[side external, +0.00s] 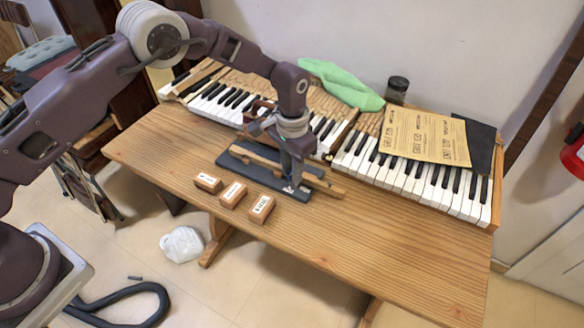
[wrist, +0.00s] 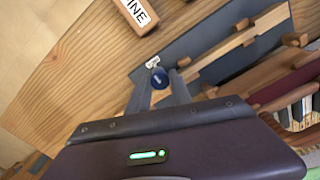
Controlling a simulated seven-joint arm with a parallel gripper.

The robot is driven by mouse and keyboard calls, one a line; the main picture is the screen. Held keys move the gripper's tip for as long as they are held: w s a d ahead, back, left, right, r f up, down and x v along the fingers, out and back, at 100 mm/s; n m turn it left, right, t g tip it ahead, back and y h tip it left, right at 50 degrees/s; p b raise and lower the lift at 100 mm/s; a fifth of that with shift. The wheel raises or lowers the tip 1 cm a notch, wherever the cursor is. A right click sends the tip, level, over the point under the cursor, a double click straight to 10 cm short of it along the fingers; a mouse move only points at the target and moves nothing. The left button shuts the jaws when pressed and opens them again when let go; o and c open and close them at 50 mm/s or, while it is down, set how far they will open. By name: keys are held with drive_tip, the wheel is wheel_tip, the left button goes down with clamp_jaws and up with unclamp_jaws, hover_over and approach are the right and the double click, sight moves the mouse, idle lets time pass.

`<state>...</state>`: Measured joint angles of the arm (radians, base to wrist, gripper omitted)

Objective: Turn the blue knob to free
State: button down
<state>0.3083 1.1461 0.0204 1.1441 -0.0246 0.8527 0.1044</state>
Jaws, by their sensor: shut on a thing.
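The blue knob (wrist: 158,79) is a small round knob at the near end of a dark base plate (wrist: 205,45), seen in the wrist view with a tiny white label (wrist: 153,61) beside it. My gripper (wrist: 159,82) has a finger on each side of the knob and is shut on it. In the side external view my gripper (side external: 291,187) points down at the right part of the dark base plate (side external: 236,162). The knob is hidden or too small to make out there. A wooden bar (side external: 322,184) lies along the plate.
Three labelled wooden blocks (side external: 208,183) (side external: 233,194) (side external: 261,208) stand in front of the plate. Piano keys (side external: 400,174) run behind, with printed paper (side external: 425,135), green cloth (side external: 342,83) and a dark jar (side external: 397,90). The wooden table (side external: 400,250) is clear at front right.

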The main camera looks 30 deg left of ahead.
drive_tip(key=shift+w, duration=0.15)
idle(0.3)
drive_tip(key=c, duration=1.2)
unclamp_jaws()
drive_tip(key=shift+o, duration=0.2)
wheel_tip(320, 180, up, 7)
drive_tip(key=shift+r, duration=0.1)
